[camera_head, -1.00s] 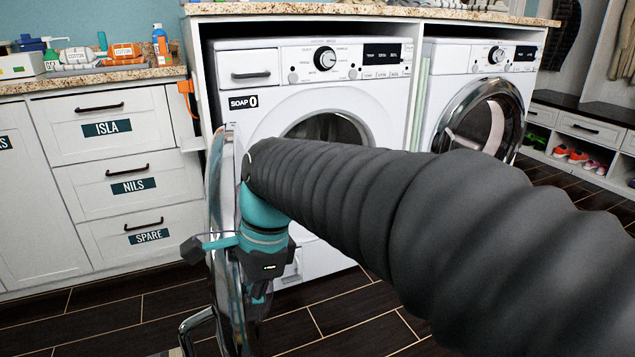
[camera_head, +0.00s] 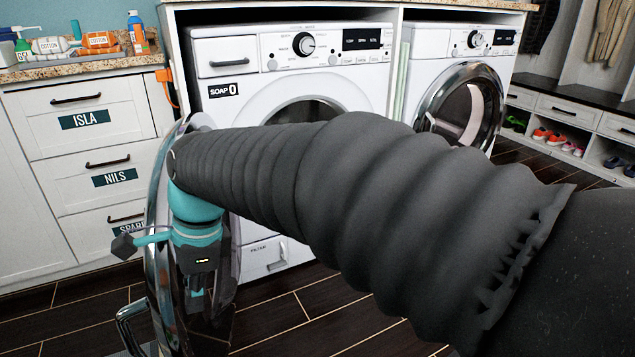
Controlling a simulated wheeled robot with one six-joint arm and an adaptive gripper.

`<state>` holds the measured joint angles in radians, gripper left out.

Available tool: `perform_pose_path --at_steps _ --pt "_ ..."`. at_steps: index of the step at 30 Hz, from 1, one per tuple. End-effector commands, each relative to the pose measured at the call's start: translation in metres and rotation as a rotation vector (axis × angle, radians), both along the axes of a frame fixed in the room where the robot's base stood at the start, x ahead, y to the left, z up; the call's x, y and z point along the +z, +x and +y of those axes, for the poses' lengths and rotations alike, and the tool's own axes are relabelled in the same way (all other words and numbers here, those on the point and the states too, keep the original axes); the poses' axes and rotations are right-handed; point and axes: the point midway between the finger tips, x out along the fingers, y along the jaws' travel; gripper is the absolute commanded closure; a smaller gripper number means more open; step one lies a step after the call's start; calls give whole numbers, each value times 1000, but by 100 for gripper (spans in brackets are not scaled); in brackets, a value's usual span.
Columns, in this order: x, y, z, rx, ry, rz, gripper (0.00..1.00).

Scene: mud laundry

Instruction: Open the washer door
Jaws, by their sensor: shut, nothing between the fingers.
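The left washer (camera_head: 345,75) is white, with a dial and a dark display. Its chrome-rimmed door (camera_head: 157,225) is swung wide open to the left and shows nearly edge-on. A chrome handle (camera_head: 127,322) projects from the door's lower left side. The washer's round opening (camera_head: 300,110) is partly hidden behind my arm. My gripper (camera_head: 196,305) hangs low on the inner, right side of the open door, close to it. Its fingers are small and dark here; they appear shut and hold nothing. I cannot tell whether it touches the door.
A second machine (camera_head: 460,100) with a closed chrome-rimmed door stands at right. Labelled white drawers (camera_head: 85,150) stand left, close behind the open door. A shoe bench (camera_head: 570,125) is far right. Dark tiled floor (camera_head: 290,310) is clear in front of the left washer.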

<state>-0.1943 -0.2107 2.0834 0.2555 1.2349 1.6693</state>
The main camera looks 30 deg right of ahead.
Motion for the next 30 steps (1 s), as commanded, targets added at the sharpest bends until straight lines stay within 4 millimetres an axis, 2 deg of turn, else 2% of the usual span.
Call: perform_pose_path --at_steps 5,9,15,21,24,30 --pt "1 -5 -15 -1 0 0 100" --pt "3 -13 -36 3 0 -2 100" --pt "48 -16 -42 9 0 -4 100" --pt "80 -19 -50 9 0 -2 100" --pt "90 -20 -52 9 0 -1 100" --pt "97 -21 -54 51 0 -13 100"
